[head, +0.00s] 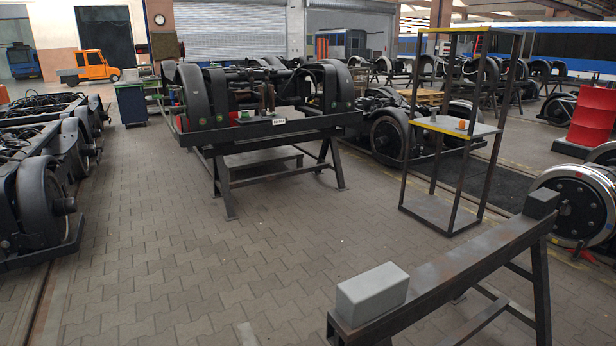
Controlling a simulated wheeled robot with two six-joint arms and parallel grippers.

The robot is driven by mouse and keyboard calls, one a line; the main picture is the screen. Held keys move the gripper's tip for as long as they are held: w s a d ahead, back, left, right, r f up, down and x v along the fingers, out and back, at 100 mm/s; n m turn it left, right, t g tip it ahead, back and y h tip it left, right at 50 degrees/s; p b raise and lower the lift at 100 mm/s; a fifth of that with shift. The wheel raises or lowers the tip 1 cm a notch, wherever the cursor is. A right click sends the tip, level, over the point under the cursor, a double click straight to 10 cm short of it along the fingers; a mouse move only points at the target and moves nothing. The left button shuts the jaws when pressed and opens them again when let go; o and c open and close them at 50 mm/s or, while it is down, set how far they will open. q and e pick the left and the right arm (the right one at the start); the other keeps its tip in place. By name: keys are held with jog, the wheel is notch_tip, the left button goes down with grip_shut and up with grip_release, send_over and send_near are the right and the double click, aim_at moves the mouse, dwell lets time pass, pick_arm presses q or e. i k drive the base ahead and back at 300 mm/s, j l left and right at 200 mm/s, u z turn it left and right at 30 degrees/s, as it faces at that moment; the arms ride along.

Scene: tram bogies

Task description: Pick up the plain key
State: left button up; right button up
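I cannot make out a plain key in the head view. Small items lie on the middle shelf (424,124) of an open metal rack: a small grey piece (441,117) and a small brownish piece (462,125). Both are too small to identify. Neither of my grippers is in view.
A dark trestle beam (455,262) crosses the right foreground, with a pale grey block (372,293) on its near end. A bogie (262,98) sits on a dark stand (270,183) ahead. More bogies (40,190) line the left. The paved floor (180,270) between is clear.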

aim_at(433, 118)
jog(key=i+j+u, duration=0.25)
jog(key=i+j, duration=0.15)
jog(key=i+j+u, duration=0.2)
jog(key=i+j, duration=0.15)
jog(key=i+j+u, duration=0.25)
jog(key=i, duration=0.3)
jog(key=i+j+u, duration=0.25)
jog(key=i, duration=0.2)
jog(key=i+l+z, duration=0.1)
jog(key=i+z, duration=0.15)
jog(key=i, duration=0.4)
jog(key=i+z, duration=0.25)
jog(key=i, duration=0.45)
jog(key=i+j+z, duration=0.25)
jog(key=i, duration=0.4)
